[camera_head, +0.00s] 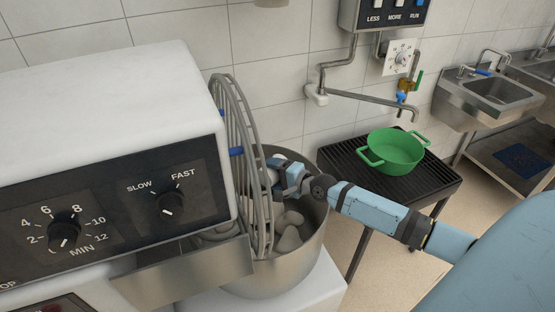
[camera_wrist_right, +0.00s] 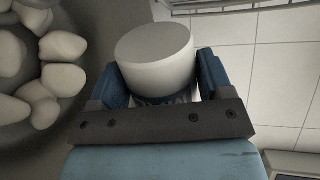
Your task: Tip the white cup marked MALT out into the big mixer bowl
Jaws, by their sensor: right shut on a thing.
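The big mixer bowl (camera_head: 290,279) stands under the mixer head, with pale rounded lumps (camera_head: 288,238) inside. My right gripper (camera_head: 279,178) reaches in from the right, over the bowl beside the wire guard. It is shut on a white cup (camera_wrist_right: 155,52); a bit of white shows at the fingers in the head view (camera_head: 275,163). In the right wrist view the cup sits between the blue fingers, a plain flat end showing. Dark marking low on its side is mostly hidden, so I cannot read it. Its mouth is not visible. My left gripper is out of view.
The wire guard (camera_head: 240,150) stands close to the left of my right gripper. The mixer's control panel (camera_head: 110,205) fills the left. A green colander (camera_head: 397,150) sits on a black ribbed table (camera_head: 335,158) behind my right arm. A steel sink (camera_head: 495,95) is far right.

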